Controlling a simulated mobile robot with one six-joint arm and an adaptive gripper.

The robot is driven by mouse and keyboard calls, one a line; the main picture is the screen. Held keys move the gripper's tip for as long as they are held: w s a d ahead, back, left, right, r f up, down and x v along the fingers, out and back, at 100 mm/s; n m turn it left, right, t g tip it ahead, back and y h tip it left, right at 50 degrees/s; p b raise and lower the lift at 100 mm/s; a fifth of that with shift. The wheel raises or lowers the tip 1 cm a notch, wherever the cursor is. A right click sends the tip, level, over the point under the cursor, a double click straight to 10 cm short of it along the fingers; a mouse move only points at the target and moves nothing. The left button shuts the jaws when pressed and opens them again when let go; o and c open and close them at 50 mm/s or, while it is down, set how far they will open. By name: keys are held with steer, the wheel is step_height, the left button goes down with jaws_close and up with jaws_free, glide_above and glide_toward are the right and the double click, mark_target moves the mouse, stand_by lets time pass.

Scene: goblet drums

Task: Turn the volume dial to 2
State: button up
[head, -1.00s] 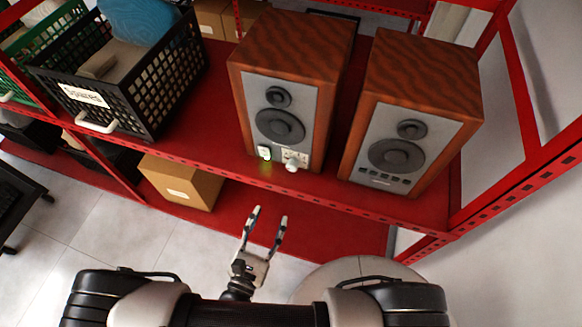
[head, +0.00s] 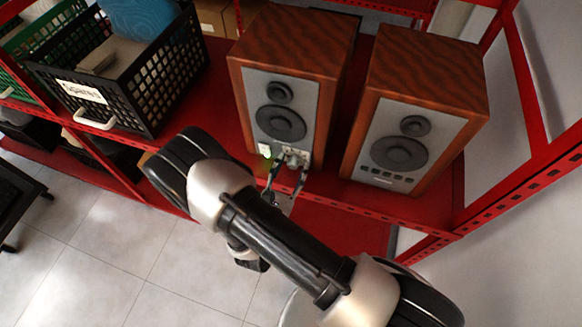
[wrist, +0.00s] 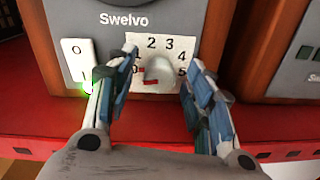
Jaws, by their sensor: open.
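The volume dial (wrist: 161,69) is a pale knob on a white plate (wrist: 169,43) numbered 0 to 5, on the front of the left wooden speaker (head: 290,45). Red marks show at the knob's lower left, close to the 0. My gripper (wrist: 161,72) is open, with one finger at each side of the dial. The left finger covers part of the plate near the 0 and 1. I cannot tell whether either finger touches the knob. In the head view my gripper (head: 286,178) is at the speaker's lower front, and the dial is partly hidden.
A white switch (wrist: 78,62) with a green glow below it sits left of the dial. A second speaker (head: 415,85) stands to the right. A black crate (head: 125,75) is on the left of the red shelf (head: 330,187). The shelf's front edge runs below the speakers.

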steer(key=shift+w, duration=0.15)
steer(key=shift+c, duration=0.2)
steer(key=c, duration=1)
